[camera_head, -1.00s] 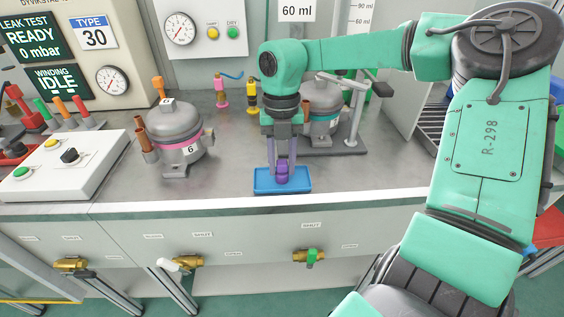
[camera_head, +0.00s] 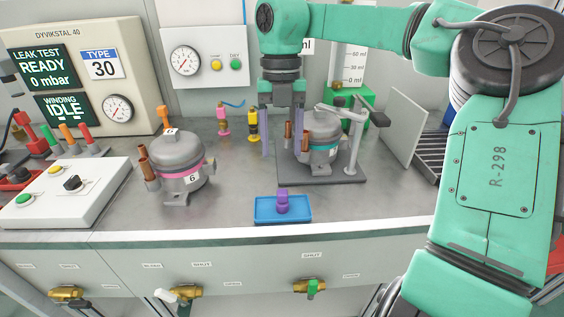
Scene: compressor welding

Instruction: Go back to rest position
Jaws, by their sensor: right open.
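My right gripper (camera_head: 282,142) hangs over the bench with its fingers apart and nothing between them. It is above and behind a blue tray (camera_head: 265,212) at the bench's front edge. A purple piece (camera_head: 282,199) stands in the tray, apart from the fingers. My right arm comes in from the right and bends over the bench. My left gripper is not in view.
A grey compressor (camera_head: 178,165) marked 6 stands left of the tray. A second compressor (camera_head: 322,140) sits on a dark stand behind the gripper's right side. A white switch box (camera_head: 65,190) is at left. Valves (camera_head: 310,287) line the front panel. Bare bench lies around the tray.

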